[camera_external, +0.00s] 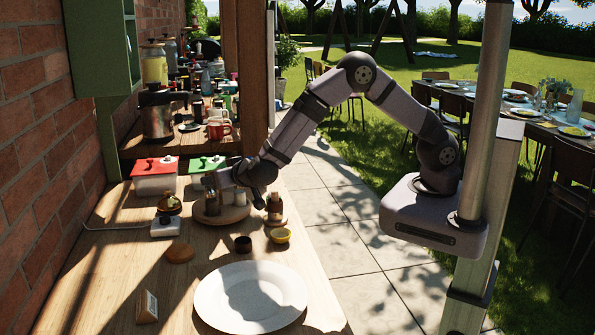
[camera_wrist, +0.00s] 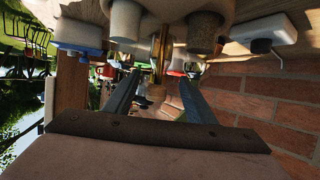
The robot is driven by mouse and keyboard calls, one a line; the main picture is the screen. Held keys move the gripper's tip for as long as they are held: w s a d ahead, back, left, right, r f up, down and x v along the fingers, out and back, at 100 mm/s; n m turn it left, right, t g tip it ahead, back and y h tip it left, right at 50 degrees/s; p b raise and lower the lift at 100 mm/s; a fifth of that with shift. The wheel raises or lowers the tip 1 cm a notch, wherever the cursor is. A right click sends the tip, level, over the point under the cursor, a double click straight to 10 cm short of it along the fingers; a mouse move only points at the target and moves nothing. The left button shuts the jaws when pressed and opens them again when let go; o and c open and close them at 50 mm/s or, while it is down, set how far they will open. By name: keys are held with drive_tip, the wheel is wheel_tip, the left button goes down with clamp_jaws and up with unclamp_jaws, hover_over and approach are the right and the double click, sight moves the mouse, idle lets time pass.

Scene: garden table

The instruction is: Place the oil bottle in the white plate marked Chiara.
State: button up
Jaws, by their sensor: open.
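The oil bottle (camera_wrist: 158,48), golden with a cork-like top, appears upside down in the wrist view. It shows between the two open fingers of my gripper (camera_wrist: 159,82), with gaps visible on both sides. In the external view my gripper (camera_external: 224,180) is low over the round wooden stand (camera_external: 237,215) and hides part of what stands on it; I cannot clearly pick out the oil bottle there. The large white plate (camera_external: 250,297) lies empty at the front of the table, partly shaded. A small card stand (camera_external: 147,306) is left of it; its writing cannot be read.
A brown bottle (camera_external: 275,207) stands just right of the stand. Red-lidded (camera_external: 155,176) and green-lidded (camera_external: 207,168) boxes are behind. A brick wall (camera_external: 35,150) bounds the left side.

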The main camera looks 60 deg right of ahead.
drive_tip(key=shift+p+x, duration=0.65)
drive_tip(key=shift+x, duration=1.7)
drive_tip(key=shift+s+f, duration=0.1)
drive_tip(key=shift+f, duration=0.05)
drive_tip(key=c, duration=1.3)
clamp_jaws()
wheel_tip(320, 180, up, 18)
drive_tip(key=shift+b, duration=0.45)
